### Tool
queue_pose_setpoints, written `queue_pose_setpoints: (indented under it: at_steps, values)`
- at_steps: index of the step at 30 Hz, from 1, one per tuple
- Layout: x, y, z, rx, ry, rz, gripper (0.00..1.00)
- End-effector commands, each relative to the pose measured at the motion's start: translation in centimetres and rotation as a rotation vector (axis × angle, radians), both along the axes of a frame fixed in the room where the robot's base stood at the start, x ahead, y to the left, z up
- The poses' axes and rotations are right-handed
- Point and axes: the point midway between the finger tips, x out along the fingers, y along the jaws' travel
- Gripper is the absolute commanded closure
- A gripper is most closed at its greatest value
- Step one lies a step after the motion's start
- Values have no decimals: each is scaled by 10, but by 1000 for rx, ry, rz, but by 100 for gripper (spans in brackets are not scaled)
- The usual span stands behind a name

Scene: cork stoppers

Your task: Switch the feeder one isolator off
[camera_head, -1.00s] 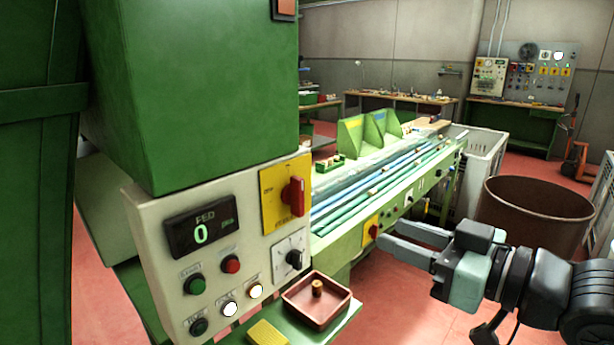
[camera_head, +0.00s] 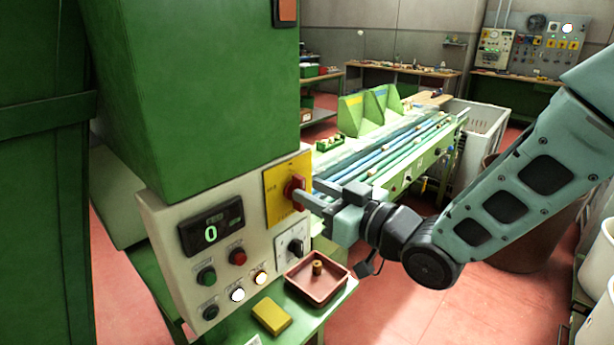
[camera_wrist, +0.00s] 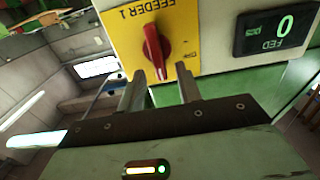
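The feeder one isolator is a red rotary handle (camera_head: 293,186) on a yellow plate (camera_head: 272,196), on the pale control panel. In the wrist view the handle (camera_wrist: 154,48) stands roughly upright in the picture, on the yellow plate (camera_wrist: 184,38) marked "FEEDER 1", with an "OFF" mark at its lower right. My gripper (camera_head: 308,192) is open at the handle. In the wrist view its two fingertips (camera_wrist: 160,76) lie on either side of the handle's near end. I cannot tell whether they touch it.
Below the isolator are a black knob (camera_head: 295,247), buttons and a lit display (camera_head: 211,233) reading 0. A red-brown tray (camera_head: 337,284) with a cork and a yellow block (camera_head: 271,316) sit on the ledge. The green feeder bench (camera_head: 400,182) runs behind my gripper.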

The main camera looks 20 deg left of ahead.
Motion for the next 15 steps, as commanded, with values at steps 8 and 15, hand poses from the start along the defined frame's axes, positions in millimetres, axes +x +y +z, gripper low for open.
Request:
queue_pose_setpoints:
  at_steps: [8,15]
  values:
    - [9,21,0,0,0,-1,65]
    - [10,22,0,0,0,-1,65]
